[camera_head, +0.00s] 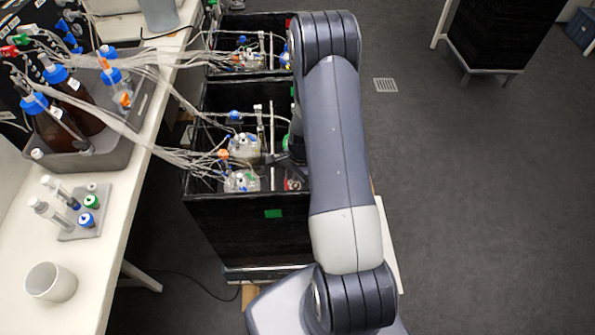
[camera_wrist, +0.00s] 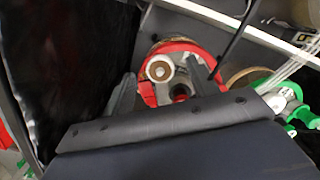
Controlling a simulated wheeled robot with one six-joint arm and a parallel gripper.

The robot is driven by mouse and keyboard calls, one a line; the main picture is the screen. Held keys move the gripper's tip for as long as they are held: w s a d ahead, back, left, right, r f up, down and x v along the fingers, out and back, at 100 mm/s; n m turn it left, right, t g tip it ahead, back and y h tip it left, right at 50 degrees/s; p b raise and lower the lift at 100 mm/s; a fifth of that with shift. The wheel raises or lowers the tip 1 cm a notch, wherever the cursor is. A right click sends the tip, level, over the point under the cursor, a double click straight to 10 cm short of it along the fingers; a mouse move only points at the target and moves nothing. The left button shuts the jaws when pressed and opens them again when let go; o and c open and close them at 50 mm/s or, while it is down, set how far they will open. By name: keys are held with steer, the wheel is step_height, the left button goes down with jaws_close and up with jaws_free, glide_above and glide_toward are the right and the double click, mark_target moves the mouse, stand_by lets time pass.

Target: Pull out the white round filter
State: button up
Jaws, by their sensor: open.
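In the wrist view, a small white round piece with a brown centre (camera_wrist: 160,69), which looks like the filter, sits at a red ring-shaped cap (camera_wrist: 186,48). My gripper (camera_wrist: 162,74) is open, with one dark finger on each side of the white piece. I cannot tell whether the fingers touch it or how far above it they are. In the head view, my arm reaches into the near black box (camera_head: 245,210) and hides most of the gripper and the filter. A bit of red (camera_head: 292,184) shows beside the arm there.
Glass vessels with tubing (camera_head: 243,148) stand in the box left of my arm. Tubes run from them to the white bench (camera_head: 110,245). In the wrist view, a black wall (camera_wrist: 65,60) is at left, and green-capped parts (camera_wrist: 300,112) are at right.

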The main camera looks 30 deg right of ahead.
steer(key=shift+f, duration=0.55)
steer(key=shift+c, duration=0.4)
steer(key=c, duration=1)
steer(key=shift+c, duration=0.2)
steer(key=shift+r, duration=0.15)
steer(key=shift+r+p, duration=0.3)
steer(key=shift+r, duration=0.15)
steer(key=shift+r, duration=0.15)
steer(key=shift+r, duration=0.4)
steer(key=shift+r+p, duration=0.2)
steer(key=shift+p, duration=0.15)
